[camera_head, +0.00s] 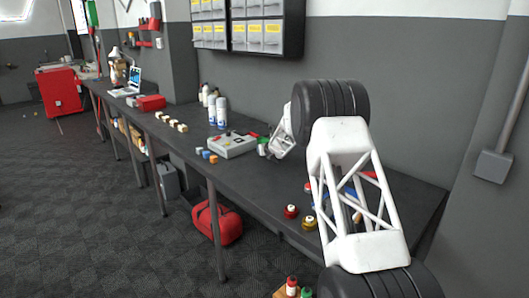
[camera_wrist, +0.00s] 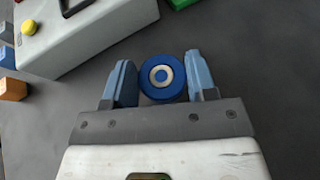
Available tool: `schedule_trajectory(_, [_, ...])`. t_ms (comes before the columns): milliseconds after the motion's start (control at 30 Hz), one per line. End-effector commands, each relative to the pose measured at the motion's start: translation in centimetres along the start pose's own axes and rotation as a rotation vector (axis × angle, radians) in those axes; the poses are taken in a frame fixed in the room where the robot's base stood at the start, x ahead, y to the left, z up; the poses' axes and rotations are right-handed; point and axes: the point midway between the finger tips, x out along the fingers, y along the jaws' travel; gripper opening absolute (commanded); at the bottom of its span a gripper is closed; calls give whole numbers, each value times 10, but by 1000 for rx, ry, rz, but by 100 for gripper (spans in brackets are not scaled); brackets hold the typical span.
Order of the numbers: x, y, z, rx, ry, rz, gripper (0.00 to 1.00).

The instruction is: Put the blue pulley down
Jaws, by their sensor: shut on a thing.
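The blue pulley (camera_wrist: 162,77), round with a pale ring and a dark centre, sits between the two blue fingers of my gripper (camera_wrist: 160,74) in the wrist view. The gripper is shut on it, with a finger on each side. In the head view my gripper (camera_head: 274,148) is low over the dark workbench (camera_head: 270,185), just right of a grey control box (camera_head: 232,146). The pulley cannot be made out there. I cannot tell whether it touches the bench top.
The control box's pale side (camera_wrist: 95,38) is close at upper left in the wrist view. An orange block (camera_wrist: 12,89) lies at the left edge and a green thing (camera_wrist: 182,3) at the top.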

Motion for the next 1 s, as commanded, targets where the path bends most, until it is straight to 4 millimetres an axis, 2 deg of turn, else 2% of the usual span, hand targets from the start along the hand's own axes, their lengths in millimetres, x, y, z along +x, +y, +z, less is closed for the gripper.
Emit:
schedule_trajectory(133, [4,0,-10,0,-1,0,21])
schedule_trajectory(567, [6,0,-14,0,0,0,21])
schedule_trajectory(600, [6,0,-15,0,0,0,54])
schedule_trajectory(733, [6,0,-14,0,0,0,73])
schedule_trajectory(767, [6,0,-14,0,0,0,78])
schedule_trajectory(1000, [6,0,-14,0,0,0,78])
